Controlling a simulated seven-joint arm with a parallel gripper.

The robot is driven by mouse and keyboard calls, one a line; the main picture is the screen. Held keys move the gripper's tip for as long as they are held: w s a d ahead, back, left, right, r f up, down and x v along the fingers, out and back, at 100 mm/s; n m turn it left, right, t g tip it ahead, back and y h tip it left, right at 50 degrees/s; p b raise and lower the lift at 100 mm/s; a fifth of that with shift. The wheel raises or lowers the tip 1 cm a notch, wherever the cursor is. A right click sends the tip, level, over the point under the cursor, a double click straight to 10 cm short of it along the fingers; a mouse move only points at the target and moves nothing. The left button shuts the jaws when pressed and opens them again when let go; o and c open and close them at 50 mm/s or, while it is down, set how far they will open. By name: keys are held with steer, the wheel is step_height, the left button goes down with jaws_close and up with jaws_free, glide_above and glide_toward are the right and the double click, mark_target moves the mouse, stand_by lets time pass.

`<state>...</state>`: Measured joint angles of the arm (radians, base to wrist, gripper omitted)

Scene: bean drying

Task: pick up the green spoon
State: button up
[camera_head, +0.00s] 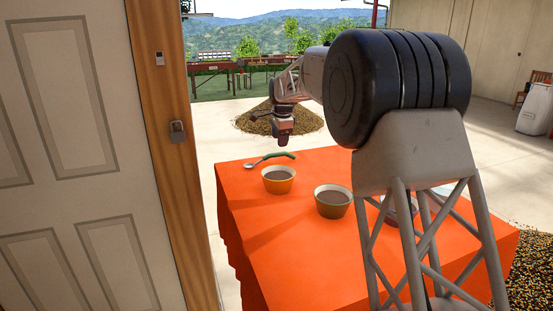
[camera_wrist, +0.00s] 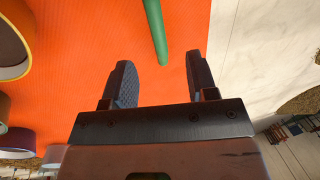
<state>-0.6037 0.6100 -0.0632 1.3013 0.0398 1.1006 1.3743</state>
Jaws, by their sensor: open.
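The green spoon (camera_head: 279,156) lies at the far left part of the orange-covered table (camera_head: 285,232), its metal bowl to the left and its green handle to the right. In the wrist view the green handle (camera_wrist: 156,30) shows at the top, ahead of and between my fingertips. My gripper (camera_head: 283,138) is above the table near the spoon, pointing down. In the wrist view my gripper (camera_wrist: 158,75) has its two fingers wide apart with nothing between them. The spoon's metal bowl is outside the wrist view.
Another bowl is partly hidden behind my arm. The table's far edge is close to the spoon. A white door (camera_head: 75,170) stands at left.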

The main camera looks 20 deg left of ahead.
mark_target(279, 154)
steer(key=shift+w+a+f, duration=0.1)
steer(key=shift+f, duration=0.55)
steer(key=shift+w+a+f, duration=0.1)
steer(key=shift+f, duration=0.5)
steer(key=shift+f, duration=0.1)
steer(key=shift+w+a+f, duration=0.15)
steer(key=shift+f, duration=1.1)
steer(key=shift+w+a+f, duration=0.1)
steer(key=shift+a+f, duration=0.05)
steer(key=shift+f, duration=1.1)
steer(key=shift+c, duration=0.2)
jaws_close()
